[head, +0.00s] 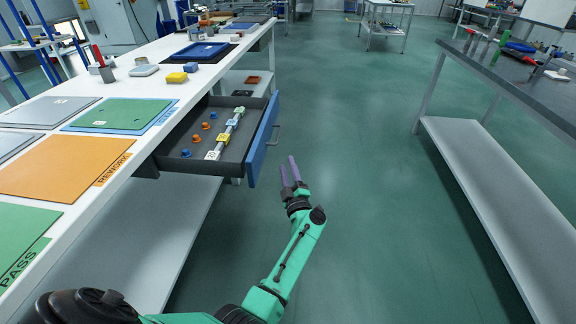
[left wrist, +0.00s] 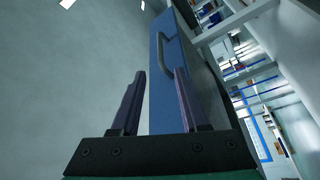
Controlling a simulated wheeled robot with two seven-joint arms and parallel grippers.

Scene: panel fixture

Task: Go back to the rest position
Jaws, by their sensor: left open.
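My left gripper (head: 291,175) has purple fingers and is open and empty in the head view. It is held over the aisle floor, just right of the open drawer's blue front (head: 264,138) and apart from it. In the left wrist view the two fingers of my left gripper (left wrist: 160,95) stand apart with nothing between them. Beyond them are the blue drawer front (left wrist: 166,60) and its grey handle (left wrist: 236,70). My right gripper is not in view.
The pulled-out drawer (head: 178,165) holds several orange and blue pieces and a row of labelled blocks. The white bench (head: 160,85) on the left bears coloured mats and a blue tray (head: 201,51). A dark-topped bench (head: 515,75) stands right. The green floor (head: 370,200) between is clear.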

